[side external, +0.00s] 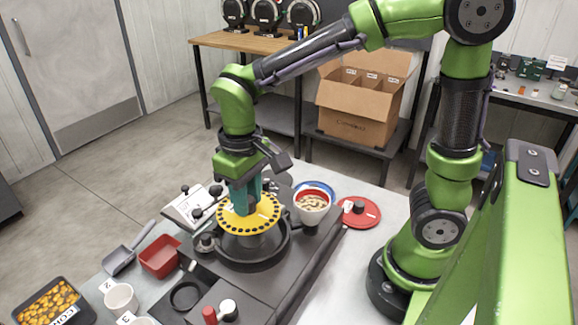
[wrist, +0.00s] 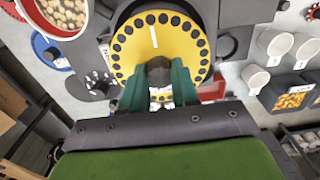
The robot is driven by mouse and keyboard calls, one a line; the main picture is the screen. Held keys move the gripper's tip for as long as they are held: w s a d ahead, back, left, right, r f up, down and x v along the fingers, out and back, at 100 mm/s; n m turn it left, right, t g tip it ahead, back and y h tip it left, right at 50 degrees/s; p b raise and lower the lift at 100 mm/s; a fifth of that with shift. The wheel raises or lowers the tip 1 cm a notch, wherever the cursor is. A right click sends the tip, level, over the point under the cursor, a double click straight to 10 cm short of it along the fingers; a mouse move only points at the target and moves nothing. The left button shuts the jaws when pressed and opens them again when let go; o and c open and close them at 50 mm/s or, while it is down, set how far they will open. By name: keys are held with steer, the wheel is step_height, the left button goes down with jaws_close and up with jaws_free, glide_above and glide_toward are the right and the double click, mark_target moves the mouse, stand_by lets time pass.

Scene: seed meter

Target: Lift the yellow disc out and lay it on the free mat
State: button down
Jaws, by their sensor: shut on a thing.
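The yellow disc (side external: 262,222) has a ring of dark holes near its rim and sits above the round black housing (side external: 252,262) in the side view. It looks raised over the housing, level or nearly so. It fills the middle of the wrist view (wrist: 135,62), where a white line marks its face. My gripper (side external: 241,204) points down at the disc's centre. Its green fingers (wrist: 159,76) are shut on the dark hub in the middle of the disc. I cannot tell for certain which surface is the free mat.
A white cup of pale seeds (side external: 312,203) and a red disc with a black knob (side external: 360,211) stand right of the housing. At the left are a red tray (side external: 160,257), a grey scoop (side external: 122,260), white cups (side external: 121,299) and a dark tray of orange pieces (side external: 46,303).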

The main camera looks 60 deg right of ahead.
step_height(320, 180, up, 5)
steer(key=shift+f, duration=0.15)
steer(key=w+d+m, duration=0.2)
steer(key=w+d, duration=0.2)
steer(key=d, duration=0.5)
steer(key=w+d+m, duration=0.2)
steer(key=w+d, duration=0.2)
steer(key=d, duration=0.4)
steer(key=w+d+m, duration=0.2)
steer(key=w+d, duration=0.3)
steer(key=d, duration=0.4)
steer(key=shift+s+d+f, duration=0.15)
steer(key=shift+f, duration=4.7)
steer(key=shift+s+d+f, duration=0.1)
steer(key=shift+f, duration=4.7)
steer(key=shift+f, duration=0.45)
steer(key=c, duration=0.5)
jaws_free()
